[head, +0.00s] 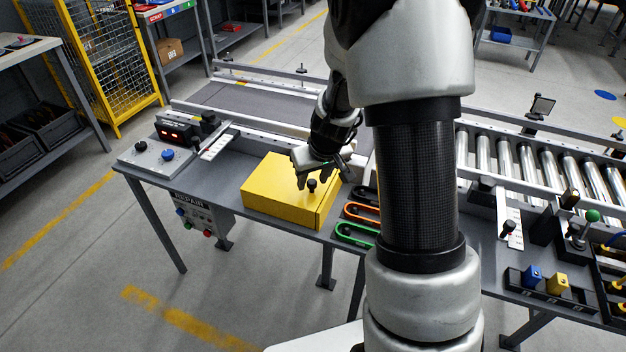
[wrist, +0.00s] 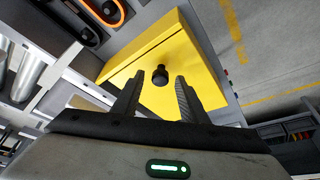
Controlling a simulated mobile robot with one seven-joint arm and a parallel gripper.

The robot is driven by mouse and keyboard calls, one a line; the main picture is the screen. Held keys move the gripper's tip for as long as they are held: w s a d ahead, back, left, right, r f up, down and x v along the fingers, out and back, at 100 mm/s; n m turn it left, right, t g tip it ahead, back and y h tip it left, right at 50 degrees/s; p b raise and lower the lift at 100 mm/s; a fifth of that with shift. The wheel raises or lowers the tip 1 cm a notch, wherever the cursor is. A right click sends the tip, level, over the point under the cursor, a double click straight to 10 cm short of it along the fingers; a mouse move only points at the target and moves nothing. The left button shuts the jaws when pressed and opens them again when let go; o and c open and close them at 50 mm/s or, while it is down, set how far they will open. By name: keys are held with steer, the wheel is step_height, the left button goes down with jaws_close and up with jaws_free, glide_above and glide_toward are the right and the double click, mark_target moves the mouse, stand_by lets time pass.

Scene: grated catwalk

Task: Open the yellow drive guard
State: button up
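The yellow drive guard (head: 275,193) is a flat box lid on the table in front of the conveyor, and it looks closed. A black knob (head: 311,185) stands up from its top. In the wrist view the guard (wrist: 200,58) fills the middle, with the knob (wrist: 161,75) just beyond the fingertips. My gripper (head: 318,172) is over the guard, close to the knob. In the wrist view its two fingers (wrist: 157,88) are apart, with a gap between them in line with the knob. I cannot tell whether they touch it.
Orange and green looped handles (head: 358,222) lie right of the guard. A control panel (head: 165,150) with a red display is at the left. A belt and metal rollers (head: 520,160) run behind. A grey box marked REPAIR (head: 198,212) hangs below the table edge.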

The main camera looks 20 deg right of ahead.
jaws_close()
steer(key=shift+w+a+p, duration=0.25)
steer(key=shift+a+p, duration=0.05)
steer(key=shift+a, duration=0.05)
steer(key=w+a+p, duration=0.5)
steer(key=w+a, duration=0.7)
steer(key=a, duration=0.3)
jaws_free()
